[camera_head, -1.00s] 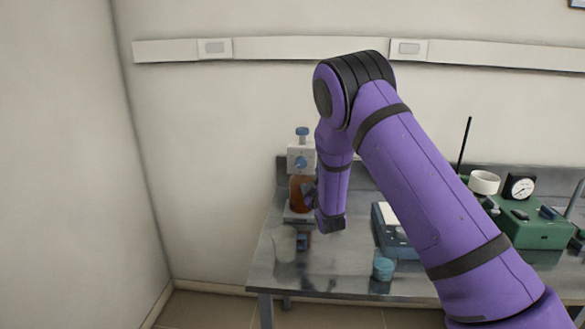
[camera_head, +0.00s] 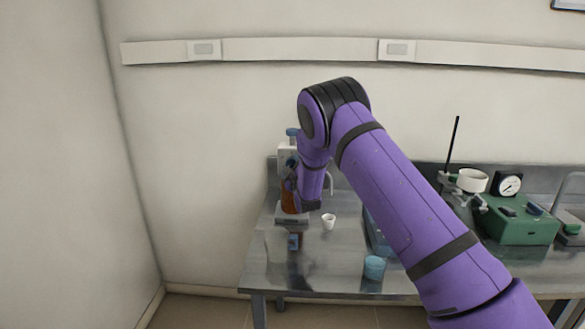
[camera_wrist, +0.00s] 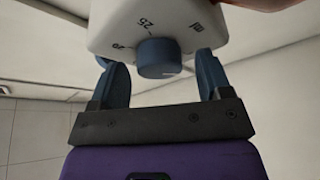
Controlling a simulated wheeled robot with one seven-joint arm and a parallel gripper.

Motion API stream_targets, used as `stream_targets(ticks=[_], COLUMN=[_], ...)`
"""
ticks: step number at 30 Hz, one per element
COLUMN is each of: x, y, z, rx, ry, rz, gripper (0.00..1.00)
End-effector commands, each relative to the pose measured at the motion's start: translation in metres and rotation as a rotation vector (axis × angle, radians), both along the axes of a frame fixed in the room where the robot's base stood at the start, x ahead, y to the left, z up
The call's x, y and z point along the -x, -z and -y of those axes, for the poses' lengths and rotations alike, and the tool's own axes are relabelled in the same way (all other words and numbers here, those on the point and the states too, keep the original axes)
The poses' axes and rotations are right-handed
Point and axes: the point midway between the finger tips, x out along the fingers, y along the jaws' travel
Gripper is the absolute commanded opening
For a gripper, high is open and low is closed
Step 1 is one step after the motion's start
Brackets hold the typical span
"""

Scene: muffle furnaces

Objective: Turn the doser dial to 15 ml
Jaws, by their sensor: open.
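The doser has a white body (camera_head: 286,153) with a blue cap (camera_head: 292,132) above an amber bottle (camera_head: 287,198), at the table's back left. In the wrist view its white housing (camera_wrist: 120,20) shows the markings "25" and "ml". The blue dial (camera_wrist: 160,57) sticks out of its face. My gripper (camera_wrist: 157,60) is open, with one finger on either side of the dial and a visible gap on both sides. I cannot read which value the dial is set to. In the head view my arm partly hides the doser and the gripper.
A clear beaker (camera_head: 276,243) stands in front of the doser. A small white cup (camera_head: 329,221) and a blue-lidded jar (camera_head: 374,267) stand to the right. A green device (camera_head: 518,222) with a gauge is farther right. A wall (camera_head: 60,170) is at the left.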

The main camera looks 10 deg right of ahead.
Motion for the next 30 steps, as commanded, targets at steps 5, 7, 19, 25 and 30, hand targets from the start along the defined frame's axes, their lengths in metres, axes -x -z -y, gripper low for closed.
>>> stream_targets(ticks=[5,7,19,25,30], x=[-0.0036,-0.0036,-0.0034,-0.0034,-0.0034], y=[-0.0009,-0.0009,-0.0010,-0.0005,-0.0002], z=[0.0000,-0.0001,-0.0003,-0.0003,-0.0006], rx=[0.000,0.000,-0.001,-0.022,-0.084], ry=[0.000,0.000,0.000,0.000,0.000], rz=[0.000,0.000,0.000,0.006,0.027], gripper=[0.71,0.71,0.22,0.22,0.22])
